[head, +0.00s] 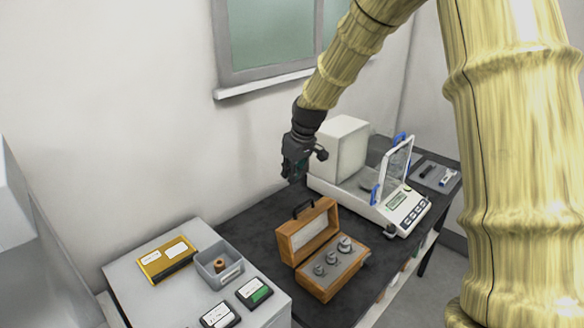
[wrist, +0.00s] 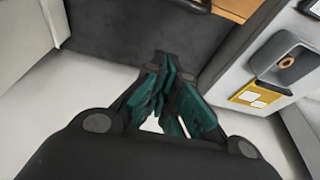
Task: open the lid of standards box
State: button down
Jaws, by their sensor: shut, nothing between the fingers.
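The wooden standards box (head: 325,285) stands on the dark table, with several grey weights (head: 331,257) in its base. Its lid (head: 306,232) is raised and stands upright at the back, with a pale inner panel and a dark handle (head: 303,208) at the top. My gripper (head: 293,178) is shut and empty, above and behind the lid and apart from it. In the wrist view, its green-padded fingers (wrist: 171,95) are together, and only a wooden edge of the box (wrist: 236,8) shows at the top.
A balance (head: 395,209) with a raised clear shield stands right of the box, near a white block (head: 341,148). A grey bin (head: 218,265), a yellow case (head: 166,260) and dark cases (head: 254,292) sit on the light cabinet at left. The wall is behind.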

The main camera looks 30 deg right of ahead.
notch_tip(320, 180, down, 6)
jog(key=s+p, duration=0.2)
jog(key=p, duration=0.2)
jog(key=shift+d, duration=0.35)
jog(key=shift+s, duration=0.1)
